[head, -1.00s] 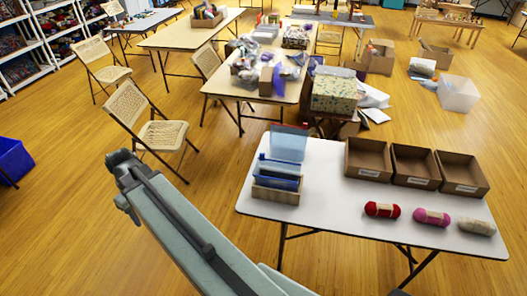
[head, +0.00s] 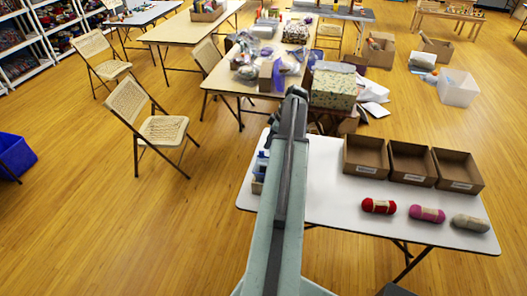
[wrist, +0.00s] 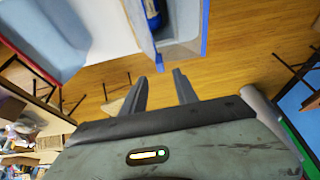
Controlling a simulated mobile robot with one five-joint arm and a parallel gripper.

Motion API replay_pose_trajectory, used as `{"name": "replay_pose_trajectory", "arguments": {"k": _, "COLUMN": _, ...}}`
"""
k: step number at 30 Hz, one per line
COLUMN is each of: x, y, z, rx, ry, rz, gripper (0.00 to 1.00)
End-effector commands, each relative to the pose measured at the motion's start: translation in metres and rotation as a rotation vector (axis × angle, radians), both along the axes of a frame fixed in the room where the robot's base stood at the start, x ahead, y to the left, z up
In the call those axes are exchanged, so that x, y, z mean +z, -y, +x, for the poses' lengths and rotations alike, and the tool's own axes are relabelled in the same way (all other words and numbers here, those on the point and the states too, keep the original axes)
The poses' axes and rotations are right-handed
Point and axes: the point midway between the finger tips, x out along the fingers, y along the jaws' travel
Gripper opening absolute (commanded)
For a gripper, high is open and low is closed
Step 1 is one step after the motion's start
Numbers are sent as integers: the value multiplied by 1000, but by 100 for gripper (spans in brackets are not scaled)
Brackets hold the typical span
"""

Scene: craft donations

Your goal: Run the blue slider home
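My gripper (wrist: 160,76) is open and empty in the wrist view, its two fingers apart with floor showing between them. In the head view the end of my arm reaches over the white table (head: 330,205) and hides most of the wooden rack with blue pouches. Only a sliver of blue (head: 262,162) shows left of my arm. In the wrist view a dark blue piece (wrist: 153,14) sits beyond the fingertips, beside a pale, blue-edged panel (wrist: 182,50). The fingers do not appear to touch it. I cannot tell whether that piece is the slider.
Three open cardboard boxes stand on the table, the left one (head: 365,157) closest to my arm. Red yarn (head: 378,206), pink yarn (head: 427,214) and beige yarn (head: 470,223) lie in front. A folding chair (head: 163,130) stands left. A cluttered table (head: 222,82) is behind.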

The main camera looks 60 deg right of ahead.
Motion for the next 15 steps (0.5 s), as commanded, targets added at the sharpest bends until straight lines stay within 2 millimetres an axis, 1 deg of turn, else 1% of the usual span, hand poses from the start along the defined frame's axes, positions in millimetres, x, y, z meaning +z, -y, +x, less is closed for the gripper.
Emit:
{"name": "replay_pose_trajectory", "arguments": {"k": 1, "x": -10, "y": -1, "z": 2, "rx": 0, "ry": 0, "rz": 0, "gripper": 35}}
{"name": "replay_pose_trajectory", "arguments": {"k": 9, "x": -55, "y": -6, "z": 18, "rx": 0, "ry": -1, "rz": 0, "gripper": 35}}
{"name": "replay_pose_trajectory", "arguments": {"k": 12, "x": -67, "y": -7, "z": 24, "rx": -1, "ry": -1, "rz": 0, "gripper": 35}}
{"name": "replay_pose_trajectory", "arguments": {"k": 15, "x": -70, "y": -8, "z": 26, "rx": -1, "ry": -1, "rz": -1, "gripper": 35}}
